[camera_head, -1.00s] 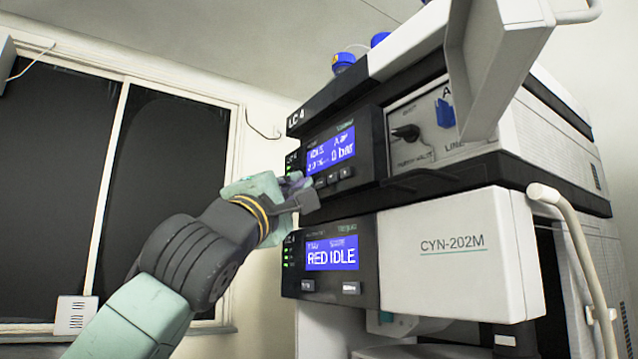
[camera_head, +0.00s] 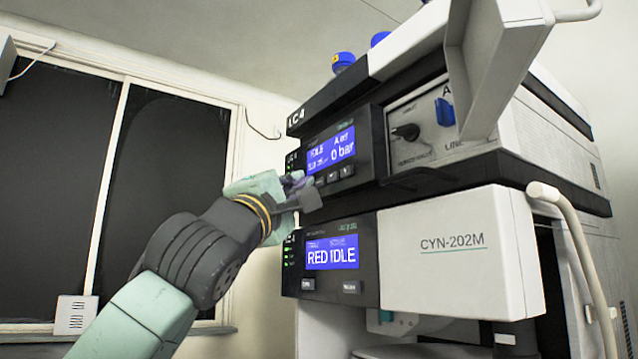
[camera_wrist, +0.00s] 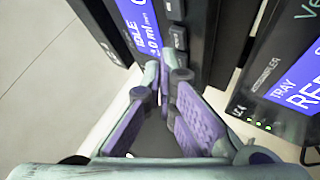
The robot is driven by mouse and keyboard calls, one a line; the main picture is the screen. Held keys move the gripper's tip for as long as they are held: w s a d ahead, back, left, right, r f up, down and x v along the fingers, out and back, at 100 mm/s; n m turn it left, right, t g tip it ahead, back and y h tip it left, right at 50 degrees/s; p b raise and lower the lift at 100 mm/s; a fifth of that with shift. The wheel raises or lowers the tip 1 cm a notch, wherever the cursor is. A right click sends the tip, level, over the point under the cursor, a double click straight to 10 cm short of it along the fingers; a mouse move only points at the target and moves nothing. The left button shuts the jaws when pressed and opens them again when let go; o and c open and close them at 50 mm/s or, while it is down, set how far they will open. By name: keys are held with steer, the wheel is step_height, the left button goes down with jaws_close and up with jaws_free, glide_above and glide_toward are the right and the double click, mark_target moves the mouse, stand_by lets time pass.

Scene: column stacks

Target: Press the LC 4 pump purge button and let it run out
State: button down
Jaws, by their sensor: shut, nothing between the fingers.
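The LC 4 pump module (camera_head: 370,130) is the upper unit of the stack. In the wrist view, the closed fingertips (camera_wrist: 165,66) are close to the panel and cover part of the row's end. I cannot tell whether they touch a button.
A dark ledge (camera_head: 440,180) separates the two units. A knob (camera_head: 405,132) and a blue valve handle (camera_head: 445,112) lie to the right. A window (camera_head: 170,180) is behind my arm on the left.

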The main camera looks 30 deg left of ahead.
steer(key=shift+w+d, duration=0.1)
steer(key=shift+w, duration=0.2)
steer(key=shift+w+d+b, duration=0.2)
steer(key=shift+w+b, duration=0.15)
stand_by(0.6)
stand_by(0.3)
steer(key=shift+s+a, duration=0.3)
steer(key=shift+s, duration=0.45)
steer(key=s, duration=0.1)
steer(key=s+a, duration=0.1)
steer(key=s, duration=0.1)
steer(key=s+a, duration=0.1)
steer(key=shift+s+p, duration=0.35)
steer(key=shift+p, duration=0.05)
stand_by(0.6)
